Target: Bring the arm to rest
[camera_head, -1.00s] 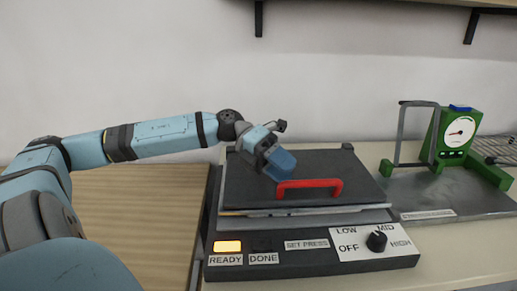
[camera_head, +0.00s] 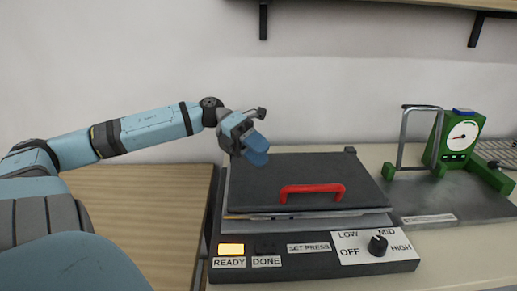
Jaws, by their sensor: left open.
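My left arm comes in from the left, and its gripper (camera_head: 257,150) hangs in front of the wall, above the back left part of the press. The gripper is open, and nothing shows in it. The steam press (camera_head: 310,255) has a dark lid (camera_head: 300,168) with a red handle (camera_head: 312,191); the lid lies low over the base with a thin gap at the front. The gripper is apart from the red handle. The READY lamp (camera_head: 231,250) glows amber, and the DONE lamp (camera_head: 266,246) is dark. The dial (camera_head: 378,245) sits at the right. My right gripper is not in view.
A green gauge device (camera_head: 461,138) with a grey frame stands on a metal plate (camera_head: 440,205) at the right. A wooden table top (camera_head: 140,215) at the left is bare. A shelf bracket (camera_head: 263,20) hangs on the wall above.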

